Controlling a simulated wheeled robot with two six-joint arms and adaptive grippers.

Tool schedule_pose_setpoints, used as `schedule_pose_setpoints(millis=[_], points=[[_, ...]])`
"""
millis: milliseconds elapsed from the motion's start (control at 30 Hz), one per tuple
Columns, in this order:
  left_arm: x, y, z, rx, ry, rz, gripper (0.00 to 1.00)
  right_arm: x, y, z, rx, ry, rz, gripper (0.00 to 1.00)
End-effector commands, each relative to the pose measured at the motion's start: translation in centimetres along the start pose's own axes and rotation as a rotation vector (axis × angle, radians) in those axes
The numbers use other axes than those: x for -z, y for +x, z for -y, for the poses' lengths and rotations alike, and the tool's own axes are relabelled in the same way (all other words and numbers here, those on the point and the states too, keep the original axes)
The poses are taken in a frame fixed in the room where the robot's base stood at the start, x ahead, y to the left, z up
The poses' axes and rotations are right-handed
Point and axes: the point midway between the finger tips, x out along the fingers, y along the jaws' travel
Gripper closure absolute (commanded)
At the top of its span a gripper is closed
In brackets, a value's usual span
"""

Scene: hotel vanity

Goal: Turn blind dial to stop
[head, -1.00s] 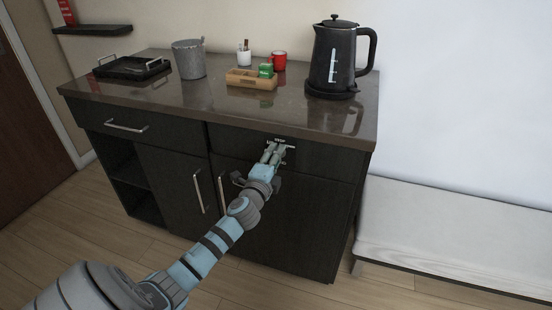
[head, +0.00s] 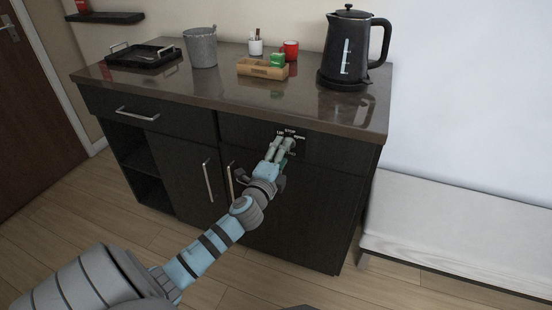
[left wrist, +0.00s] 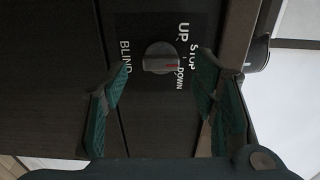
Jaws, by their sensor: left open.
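The blind dial (left wrist: 161,58) is a round grey knob with a red mark on a black label plate (left wrist: 142,40) printed UP, STOP, DOWN and BLIND. In the left wrist view the red mark lies on the side toward the STOP and DOWN lettering; I cannot tell exactly which word it meets. My left gripper (head: 282,149) is in front of the plate on the cabinet front. In the left wrist view its green-padded fingers (left wrist: 157,85) are open, one on each side of the dial, apart from it. In the head view the gripper hides the dial. My right gripper is not in view.
The dark cabinet's worktop (head: 205,92) overhangs just above the plate. On it stand a black kettle (head: 350,45), a wooden box (head: 262,69), a red mug (head: 291,49), a grey bucket (head: 201,48) and a black tray (head: 143,57). A pale bench (head: 450,225) stands at right.

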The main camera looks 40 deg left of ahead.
Motion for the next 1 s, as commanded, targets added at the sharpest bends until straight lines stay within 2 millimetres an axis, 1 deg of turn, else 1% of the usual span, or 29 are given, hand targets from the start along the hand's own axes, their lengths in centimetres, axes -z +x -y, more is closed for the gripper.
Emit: schedule_pose_setpoints(millis=[33,100,200,333,467,900,967,1000], points=[[0.0,-1.4,-0.2,-0.002,0.004,-0.003,0.47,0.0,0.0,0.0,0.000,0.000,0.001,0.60],[0.1,-3.4,-0.1,-0.003,0.002,-0.003,0.47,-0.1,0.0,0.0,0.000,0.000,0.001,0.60],[0.0,-6.1,-0.1,-0.003,0.001,-0.002,0.47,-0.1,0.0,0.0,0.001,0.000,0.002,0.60],[0.0,-8.2,-0.1,-0.002,0.001,0.000,0.47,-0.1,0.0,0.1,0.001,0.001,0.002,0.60],[0.0,-8.9,-0.1,-0.001,0.000,0.000,0.47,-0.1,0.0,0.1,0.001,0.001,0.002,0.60],[0.0,-8.8,0.0,-0.001,0.000,0.001,0.47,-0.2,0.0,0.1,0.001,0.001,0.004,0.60],[0.2,-8.8,0.0,0.001,-0.021,-0.008,0.47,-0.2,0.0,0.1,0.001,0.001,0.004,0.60],[0.4,-8.8,-0.7,-0.018,-0.059,-0.024,0.47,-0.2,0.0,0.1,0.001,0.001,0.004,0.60]])
